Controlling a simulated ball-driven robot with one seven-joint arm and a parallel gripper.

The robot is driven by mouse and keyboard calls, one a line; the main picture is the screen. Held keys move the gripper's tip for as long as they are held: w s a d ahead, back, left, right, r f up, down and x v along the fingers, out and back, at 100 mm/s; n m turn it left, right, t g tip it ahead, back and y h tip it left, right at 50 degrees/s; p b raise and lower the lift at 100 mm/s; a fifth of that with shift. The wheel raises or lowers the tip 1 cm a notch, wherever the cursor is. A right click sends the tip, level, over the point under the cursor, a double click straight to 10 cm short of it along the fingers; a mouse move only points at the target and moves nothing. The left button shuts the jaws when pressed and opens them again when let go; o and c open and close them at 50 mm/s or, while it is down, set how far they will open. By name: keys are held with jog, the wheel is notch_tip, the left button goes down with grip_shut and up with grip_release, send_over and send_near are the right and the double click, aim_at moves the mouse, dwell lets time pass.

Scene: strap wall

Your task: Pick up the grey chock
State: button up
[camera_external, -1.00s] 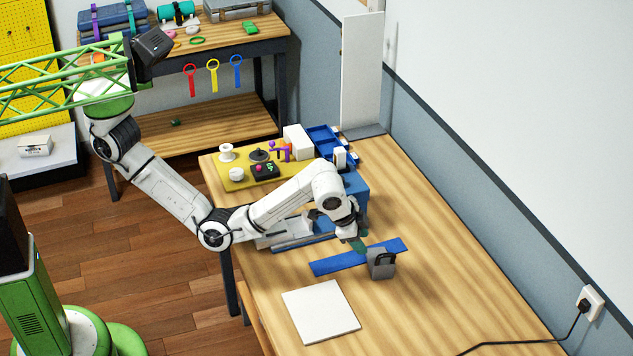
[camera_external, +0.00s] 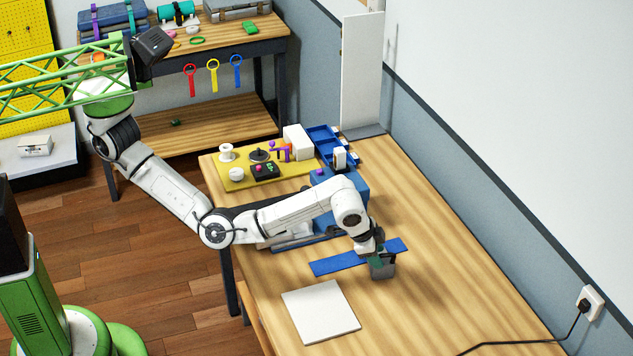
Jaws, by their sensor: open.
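The grey chock (camera_external: 384,269) is a small block on the wooden table, against the near edge of a flat blue strap (camera_external: 338,263). Its upper part is hidden by my gripper. My gripper (camera_external: 377,256) points down right at the top of the chock, with its dark green fingers around or just over the chock's dark handle. The jaws are open. I cannot tell whether the fingers touch the chock, which rests on the table.
A white square plate (camera_external: 321,311) lies on the table to the near left. A blue box (camera_external: 350,198) and a yellow board (camera_external: 236,181) with small parts stand farther back. The right side of the table is clear up to the wall. A black cable (camera_external: 510,344) runs along the front right.

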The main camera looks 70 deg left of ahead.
jog(key=shift+x, duration=1.3)
jog(key=shift+a, duration=0.1)
jog(key=shift+c, duration=0.3)
grip_shut()
